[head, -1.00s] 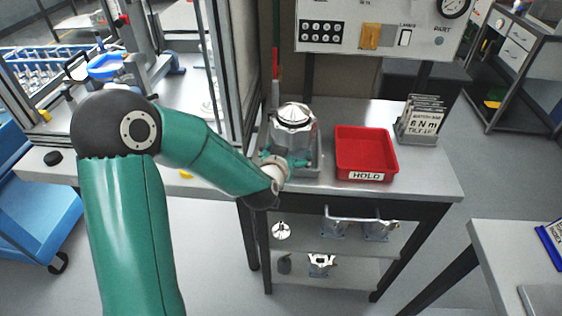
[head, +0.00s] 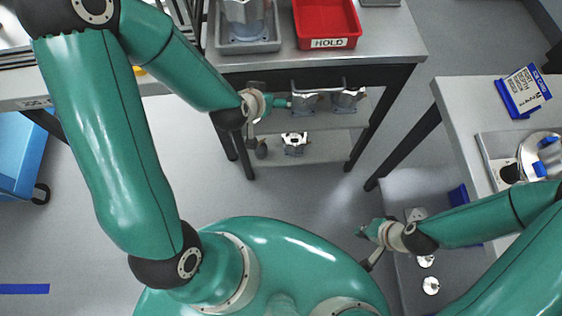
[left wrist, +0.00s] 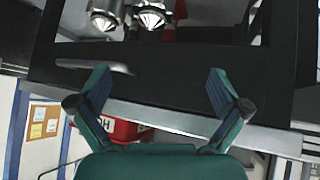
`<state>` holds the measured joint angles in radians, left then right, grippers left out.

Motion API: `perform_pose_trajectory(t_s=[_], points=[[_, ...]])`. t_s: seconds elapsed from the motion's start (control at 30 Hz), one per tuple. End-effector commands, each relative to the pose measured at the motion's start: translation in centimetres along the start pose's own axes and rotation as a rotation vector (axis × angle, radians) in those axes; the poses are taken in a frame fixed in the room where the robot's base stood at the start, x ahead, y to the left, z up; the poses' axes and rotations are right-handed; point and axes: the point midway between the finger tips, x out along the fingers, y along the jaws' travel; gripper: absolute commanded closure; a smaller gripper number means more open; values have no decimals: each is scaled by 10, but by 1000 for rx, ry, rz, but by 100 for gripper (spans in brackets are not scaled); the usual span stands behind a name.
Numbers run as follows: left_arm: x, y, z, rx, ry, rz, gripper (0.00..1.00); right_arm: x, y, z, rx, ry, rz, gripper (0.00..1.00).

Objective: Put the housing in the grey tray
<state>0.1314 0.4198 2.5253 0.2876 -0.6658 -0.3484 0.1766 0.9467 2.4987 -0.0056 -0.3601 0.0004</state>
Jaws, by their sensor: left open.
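The housing (head: 242,17), a silvery machined part, stands in the grey tray (head: 250,46) at the top of the head view; the upper edge of the picture cuts it off. My left gripper (head: 278,103) is below the bench top's front edge, apart from the housing and beside the lower shelf. In the left wrist view its two fingers (left wrist: 158,90) are spread with nothing between them. My right gripper (head: 368,236) is low at the right of my body, away from the housing; its jaw gap is unclear.
The red HOLD tray (head: 325,22) is right of the grey tray; it also shows in the left wrist view (left wrist: 122,129). Other housings (head: 305,100) are on the shelf beneath. A second bench (head: 462,110) with a blue-framed card (head: 524,90) is at the right.

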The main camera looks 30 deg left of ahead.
Motion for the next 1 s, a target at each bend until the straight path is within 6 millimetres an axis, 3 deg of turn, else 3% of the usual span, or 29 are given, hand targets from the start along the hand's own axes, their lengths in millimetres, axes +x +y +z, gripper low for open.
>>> perform_pose_trajectory(t_s=[0.03, 0.1, 0.2, 0.3, 0.4, 0.53, 1.0], points=[[15, 12, 42, -6, -117, 40, 0, 0, 0, 0, 0, 0, 0, 100], [26, 28, 98, -23, -277, 94, 0, 0, 0, 0, 0, 0, 0, 100], [28, 46, 169, -47, -484, 148, 0, 0, 0, 0, 0, 0, 0, 100], [20, 56, 221, -65, -642, 178, 0, 0, 0, 0, 0, 0, 0, 100], [13, 61, 252, -78, -737, 192, 0, 0, 0, 0, 0, 0, 0, 100], [8, 62, 265, -83, -781, 198, 0, 0, 0, 0, 0, 0, 0, 100], [8, 62, 264, -82, -778, 198, 0, 0, 0, 0, 0, 0, 0, 100]])
